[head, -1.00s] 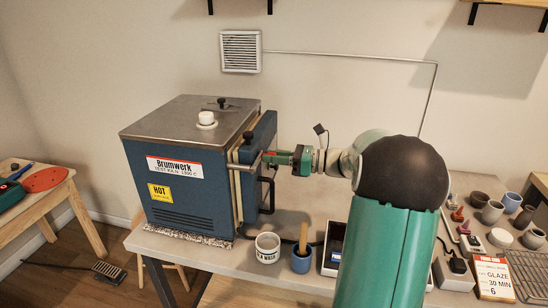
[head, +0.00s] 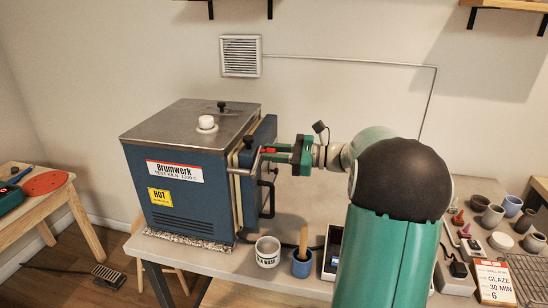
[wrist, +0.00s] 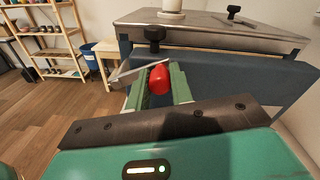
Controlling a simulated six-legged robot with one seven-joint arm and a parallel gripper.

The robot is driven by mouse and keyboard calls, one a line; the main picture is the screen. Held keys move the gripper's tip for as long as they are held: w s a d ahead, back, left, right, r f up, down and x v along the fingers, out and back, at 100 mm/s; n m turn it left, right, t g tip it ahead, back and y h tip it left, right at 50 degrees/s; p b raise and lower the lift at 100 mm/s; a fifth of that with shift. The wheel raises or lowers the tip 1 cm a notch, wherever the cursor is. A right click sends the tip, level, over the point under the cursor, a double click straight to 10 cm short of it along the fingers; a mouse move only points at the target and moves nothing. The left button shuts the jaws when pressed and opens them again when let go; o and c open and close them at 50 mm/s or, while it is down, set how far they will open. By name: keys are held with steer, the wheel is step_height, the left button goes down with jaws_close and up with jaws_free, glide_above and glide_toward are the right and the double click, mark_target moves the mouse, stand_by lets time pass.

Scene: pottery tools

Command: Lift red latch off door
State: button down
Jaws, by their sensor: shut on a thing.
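The red latch grip (head: 268,150) is at the top front of the blue kiln door (head: 266,190), and my gripper (head: 272,153) is shut on it. In the wrist view, the rounded red end of the latch (wrist: 159,79) sits between the two green fingers of my gripper (wrist: 160,88). A thin grey bar (wrist: 135,71) runs left from the red end. The far end of the latch is hard to make out, so I cannot tell whether it still touches the door. The door stands against the kiln body (head: 185,195) with a pale edge between them.
A white knob (head: 206,122) and a black knob are on the kiln top. A white cup (head: 268,251) and a blue cup with a wooden tool (head: 302,262) stand in front of the door. Small pots and a GLAZE card (head: 494,280) are at the right.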

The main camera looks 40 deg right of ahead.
mark_target(268, 149)
steer(key=s+a+r+n, duration=0.1)
steer(key=n, duration=0.2)
steer(key=s+a+r+n, duration=0.1)
steer(key=n, duration=0.3)
steer(key=s+a+r+n, duration=0.1)
steer(key=a+r+n, duration=0.1)
steer(key=n, duration=0.1)
steer(key=shift+s+n+h, duration=0.25)
steer(key=shift+n+h, duration=0.05)
steer(key=shift+h, duration=0.1)
steer(key=shift+s+a+n, duration=0.3)
steer(key=shift+a+n, duration=0.05)
steer(key=shift+n, duration=0.4)
steer(key=shift+s+a+n, duration=0.3)
steer(key=shift+a+n, duration=0.05)
steer(key=shift+n, duration=0.4)
steer(key=c, duration=1.3)
jaws_free()
steer(key=shift+a, duration=0.1)
steer(key=shift+o, duration=0.2)
